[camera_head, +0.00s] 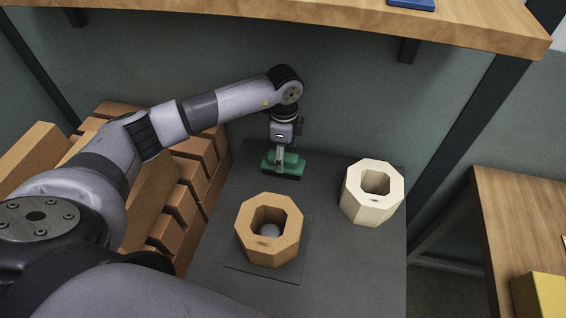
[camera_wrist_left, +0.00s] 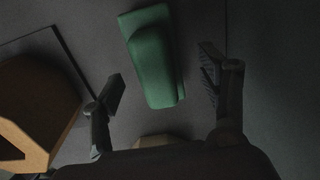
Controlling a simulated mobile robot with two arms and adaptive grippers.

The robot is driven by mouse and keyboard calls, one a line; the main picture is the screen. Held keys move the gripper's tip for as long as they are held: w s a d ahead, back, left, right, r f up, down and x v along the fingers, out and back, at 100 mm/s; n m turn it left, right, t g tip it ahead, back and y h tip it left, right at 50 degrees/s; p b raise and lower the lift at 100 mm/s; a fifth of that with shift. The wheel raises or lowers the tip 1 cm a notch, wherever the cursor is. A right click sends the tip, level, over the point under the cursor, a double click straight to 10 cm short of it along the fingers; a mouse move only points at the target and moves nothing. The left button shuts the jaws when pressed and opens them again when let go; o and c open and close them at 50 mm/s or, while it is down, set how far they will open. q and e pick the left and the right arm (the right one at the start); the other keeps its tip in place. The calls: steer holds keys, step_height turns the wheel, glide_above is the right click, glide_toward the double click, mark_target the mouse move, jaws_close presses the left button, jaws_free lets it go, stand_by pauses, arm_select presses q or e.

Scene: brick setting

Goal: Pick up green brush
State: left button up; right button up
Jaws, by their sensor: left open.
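The green brush (camera_head: 292,165) lies on the dark grey table top (camera_head: 330,245) near its back edge. My left gripper (camera_head: 280,157) comes down from above, right over the brush in the head view. In the left wrist view the brush (camera_wrist_left: 155,58) lies lengthwise at the top middle, between and beyond the two spread fingers of my left gripper (camera_wrist_left: 165,85). The fingers are open and nothing is between their tips; I see space on both sides of the brush. The head view does not show clearly how high the fingertips are above it. My right gripper is not in view.
A tan octagonal block with a hole (camera_head: 268,243) stands in front of the brush. A cream octagonal block (camera_head: 371,205) stands to its right. Stacked orange bricks (camera_head: 180,215) line the left. A wooden shelf (camera_head: 300,20) hangs above. Bare table lies between the blocks.

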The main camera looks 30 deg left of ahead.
arm_select(q)
steer(key=f, duration=0.4)
steer(key=shift+s+f+p, duration=0.2)
steer(key=shift+f+p, duration=0.1)
steer(key=shift+f, duration=0.05)
steer(key=c, duration=1.4)
